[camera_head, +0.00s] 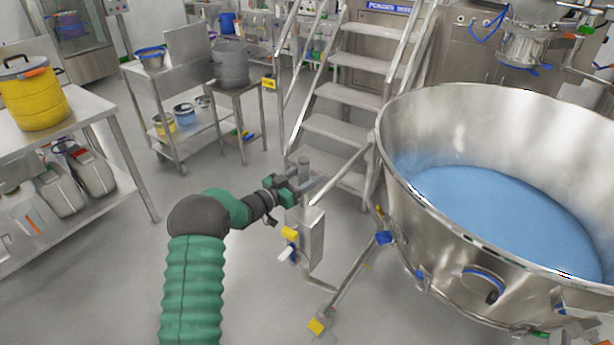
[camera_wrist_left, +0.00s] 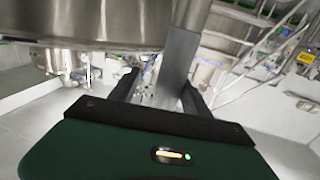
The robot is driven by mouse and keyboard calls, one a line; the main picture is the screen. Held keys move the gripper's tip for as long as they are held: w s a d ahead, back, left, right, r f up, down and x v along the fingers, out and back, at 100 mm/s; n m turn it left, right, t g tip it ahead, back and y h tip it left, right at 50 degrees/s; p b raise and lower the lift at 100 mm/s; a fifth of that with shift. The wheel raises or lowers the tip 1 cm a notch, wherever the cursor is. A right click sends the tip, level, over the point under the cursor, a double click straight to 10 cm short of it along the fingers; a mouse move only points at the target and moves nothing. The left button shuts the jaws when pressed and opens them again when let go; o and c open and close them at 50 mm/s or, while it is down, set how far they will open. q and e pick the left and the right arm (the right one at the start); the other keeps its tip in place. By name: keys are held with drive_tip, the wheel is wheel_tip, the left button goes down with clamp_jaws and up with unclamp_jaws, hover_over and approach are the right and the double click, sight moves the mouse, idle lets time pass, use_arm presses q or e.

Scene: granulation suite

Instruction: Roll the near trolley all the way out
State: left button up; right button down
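A large round steel bowl (camera_head: 395,165) holding blue powder stands at the right on a low steel frame with yellow and blue corner parts; I take it as the near trolley. A steel post (camera_head: 304,165) with a box (camera_head: 312,235) below it rises at the bowl's left side. My left gripper (camera_head: 303,183) is at this post, near its top. In the left wrist view the fingers (camera_wrist_left: 160,95) are spread, with a grey post (camera_wrist_left: 178,60) close to the right finger. I cannot tell whether they touch. My right gripper is out of view.
Steel steps (camera_head: 340,125) stand behind the post. A bench (camera_head: 105,115) with a yellow drum (camera_head: 35,98) is at the left. A steel cart (camera_head: 150,80) stands further back. The floor (camera_head: 110,280) at the lower left is clear.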

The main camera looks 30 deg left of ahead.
use_arm(q)
drive_tip(key=shift+a+f, duration=0.2)
drive_tip(key=shift+a, duration=0.25)
drive_tip(key=shift+s+a, duration=0.15)
drive_tip(key=shift+s, duration=0.25)
drive_tip(key=v, duration=1.5)
drive_tip(key=shift+s, duration=0.45)
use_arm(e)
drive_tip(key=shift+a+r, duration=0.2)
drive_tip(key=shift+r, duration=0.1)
